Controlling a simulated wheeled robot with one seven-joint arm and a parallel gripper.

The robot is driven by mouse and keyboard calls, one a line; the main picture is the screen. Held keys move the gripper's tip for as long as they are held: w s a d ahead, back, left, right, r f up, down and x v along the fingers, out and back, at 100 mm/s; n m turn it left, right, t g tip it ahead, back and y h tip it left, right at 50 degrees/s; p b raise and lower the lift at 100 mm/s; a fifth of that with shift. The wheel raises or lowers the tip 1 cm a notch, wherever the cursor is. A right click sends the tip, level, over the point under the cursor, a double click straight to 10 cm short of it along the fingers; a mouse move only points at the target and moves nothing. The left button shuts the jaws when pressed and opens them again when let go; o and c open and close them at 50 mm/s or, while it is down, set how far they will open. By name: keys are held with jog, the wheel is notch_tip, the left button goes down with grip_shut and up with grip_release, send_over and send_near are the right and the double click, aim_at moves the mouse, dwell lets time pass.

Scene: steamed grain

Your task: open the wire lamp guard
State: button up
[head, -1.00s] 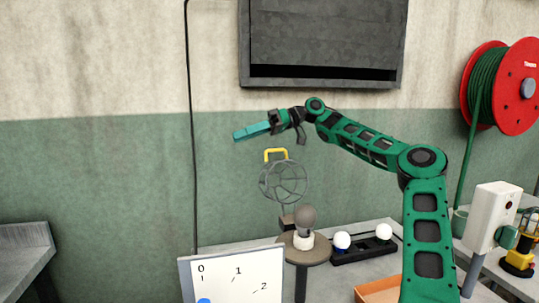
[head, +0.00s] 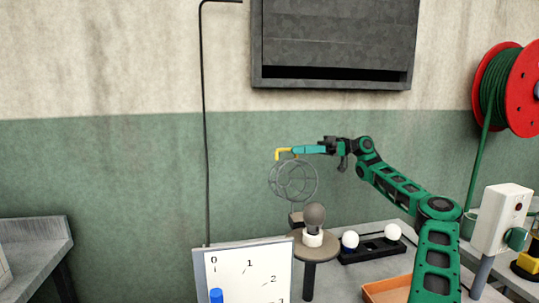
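The wire lamp guard (head: 294,197) is a round grey wire cage. It stands raised above and a little left of the dark grey bulb (head: 315,215), which is bare in its white socket (head: 313,238) on a round brown stand (head: 327,246). The yellow handle (head: 279,154) is at the top of the guard. My gripper (head: 296,150) points left with its teal fingers level with the handle, overlapping its right part. I cannot tell whether the fingers touch the handle or how far apart they are.
A dark rack with two white bulbs (head: 372,250) and an orange tray (head: 388,290) are on the table right of the stand. A white dial board (head: 248,273) stands in front at left. A white box (head: 501,220) on a post is at right.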

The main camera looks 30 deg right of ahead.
aim_at(280, 150)
jog(key=x, duration=0.8)
jog(key=shift+a, duration=0.4)
grip_shut()
